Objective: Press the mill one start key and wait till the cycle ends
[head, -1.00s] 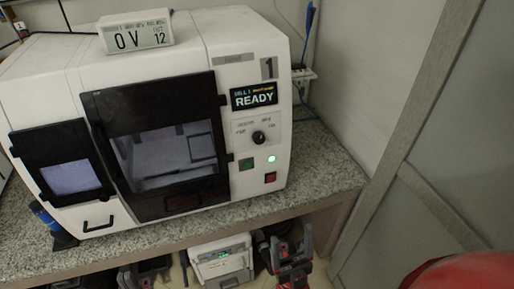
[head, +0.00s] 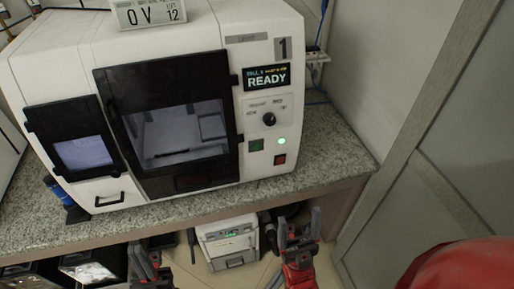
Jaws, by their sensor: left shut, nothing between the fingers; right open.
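The mill (head: 215,45), a white machine marked 1, stands on the counter with its dark-framed door closed. Its display (head: 267,77) reads READY. On its front right are a dark green square key (head: 256,145), a lit green round light or button (head: 282,141), a red switch (head: 280,159) and a black knob (head: 269,119). My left gripper (head: 149,262) is at the bottom, shut and empty, below the counter edge in the picture. My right gripper (head: 300,228) is open and empty, below and right of the keys. Neither touches the mill.
The speckled stone counter (head: 335,152) has free room right of the mill. A white box unit (head: 228,240) stands below the counter. A grey door or panel (head: 450,150) is at the right.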

